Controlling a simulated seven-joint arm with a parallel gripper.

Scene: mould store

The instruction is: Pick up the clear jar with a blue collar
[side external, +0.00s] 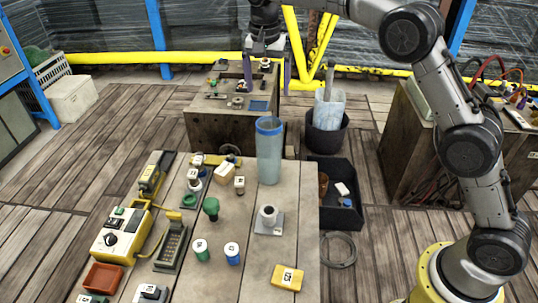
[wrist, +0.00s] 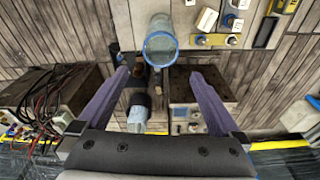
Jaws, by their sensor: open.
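The clear jar with a blue collar (side external: 269,158) stands upright at the far end of the workbench in the side external view. In the wrist view the jar (wrist: 160,42) shows from above with its blue rim, near the top middle. My gripper (side external: 267,88) is open and empty, higher than the jar and above it in the side external picture. In the wrist view my gripper's two purple fingers (wrist: 160,74) are wide apart, with the jar beyond their tips and roughly centred between them. The fingers do not appear to touch the jar.
The workbench (side external: 235,275) holds a green knob (side external: 211,207), a white cylinder on a grey plate (side external: 268,215), a yellow block (side external: 287,278) and several small parts. A black tray (side external: 340,216) lies right of the jar. A wooden crate (side external: 222,130) stands behind.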

